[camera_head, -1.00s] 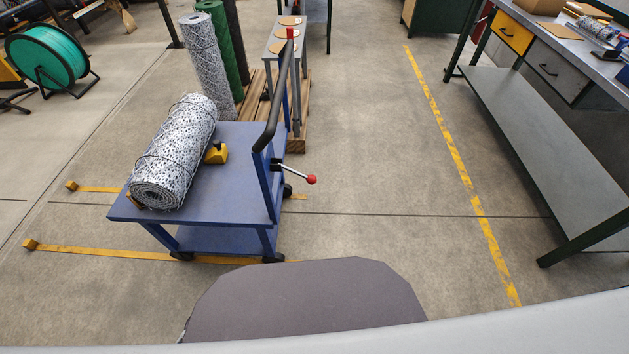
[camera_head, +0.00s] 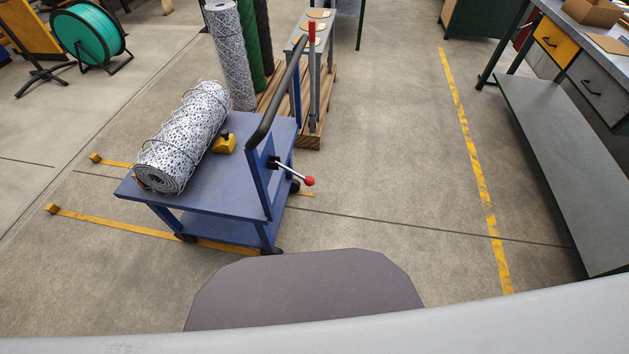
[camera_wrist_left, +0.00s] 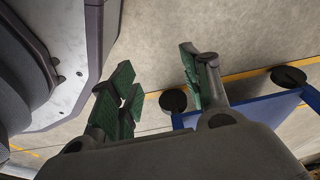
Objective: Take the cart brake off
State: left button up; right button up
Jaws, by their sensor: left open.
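The blue cart (camera_head: 235,205) stands left of centre in the head view. A lever with a red ball knob (camera_head: 308,181) sticks out to the right from its side, below the black push handle (camera_head: 275,105). A roll of wire mesh (camera_head: 184,140) lies on the cart top beside a yellow block (camera_head: 225,144). My left gripper (camera_wrist_left: 155,80) shows only in the left wrist view, open and empty, its green-padded fingers apart. Part of the blue cart frame (camera_wrist_left: 255,108) and dark round wheels (camera_wrist_left: 288,77) appear beyond it, apart from the fingers. My right gripper is in neither view.
A workbench (camera_head: 560,130) is at the right. The floor (camera_head: 390,150) between cart and workbench is clear.

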aim_at(309, 181)
jog(key=l+u, duration=0.3)
jog(key=l, duration=0.2)
jog(key=l+u, duration=0.3)
jog(key=l, duration=0.2)
jog(key=l+u, duration=0.25)
jog(key=l, duration=0.2)
jog(key=k+l+u, duration=0.15)
jog(key=l+u, duration=0.15)
jog(key=l, duration=0.2)
jog(key=k+l+u, duration=0.15)
jog(key=l+u, duration=0.15)
jog(key=l, duration=0.15)
